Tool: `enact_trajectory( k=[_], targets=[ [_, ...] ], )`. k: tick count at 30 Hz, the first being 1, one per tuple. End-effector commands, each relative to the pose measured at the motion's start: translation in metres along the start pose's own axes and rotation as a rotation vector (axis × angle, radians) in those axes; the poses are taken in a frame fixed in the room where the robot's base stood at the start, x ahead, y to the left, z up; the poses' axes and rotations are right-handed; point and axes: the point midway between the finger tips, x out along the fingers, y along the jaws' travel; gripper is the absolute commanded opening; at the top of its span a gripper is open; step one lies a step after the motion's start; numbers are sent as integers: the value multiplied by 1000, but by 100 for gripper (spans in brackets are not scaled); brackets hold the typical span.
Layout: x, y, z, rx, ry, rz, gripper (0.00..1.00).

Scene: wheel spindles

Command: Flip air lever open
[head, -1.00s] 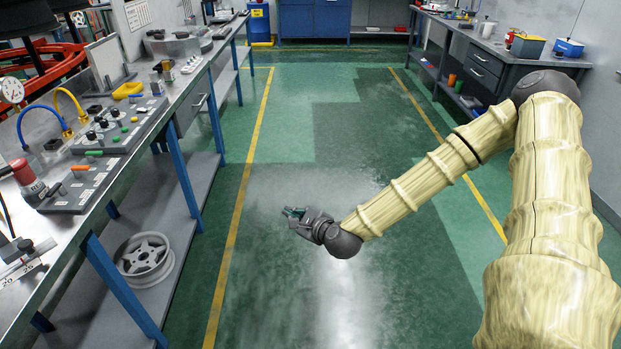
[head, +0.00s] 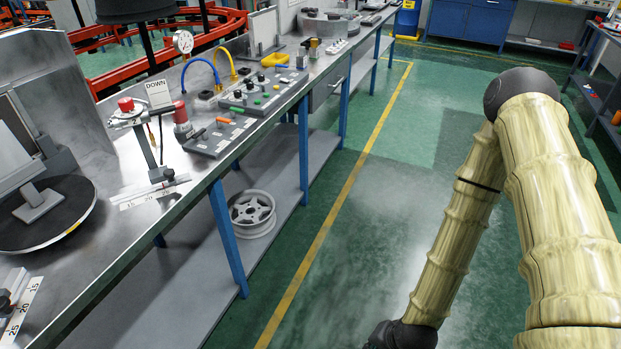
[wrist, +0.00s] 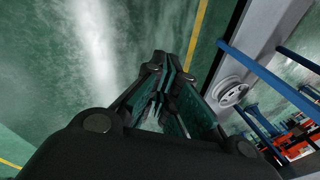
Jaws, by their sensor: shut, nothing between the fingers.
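A low grey panel (head: 222,136) lies on the steel workbench in the head view, with an orange-handled lever (head: 223,121) and a dark lever (head: 197,133). Behind it is a larger control panel (head: 262,92) with knobs, coloured buttons and a green handle (head: 237,110). Which small lever is the air lever cannot be told at this size. My gripper (wrist: 160,80) is shut and empty in the wrist view, over the green floor. The gripper is well apart from the bench and both panels.
The workbench (head: 165,205) runs along the left, with blue legs and a lower shelf holding a wheel rim (head: 253,213). A stand with a DOWN sign (head: 159,93) and a round dark turntable (head: 70,212) stand nearer. The floor aisle (head: 350,240) is clear.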

Motion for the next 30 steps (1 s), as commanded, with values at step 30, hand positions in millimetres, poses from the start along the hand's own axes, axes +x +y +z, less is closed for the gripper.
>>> enact_trajectory(
  k=[30],
  targets=[
    [-16, 107, 77, -692, -224, 299, 0]
  ],
)
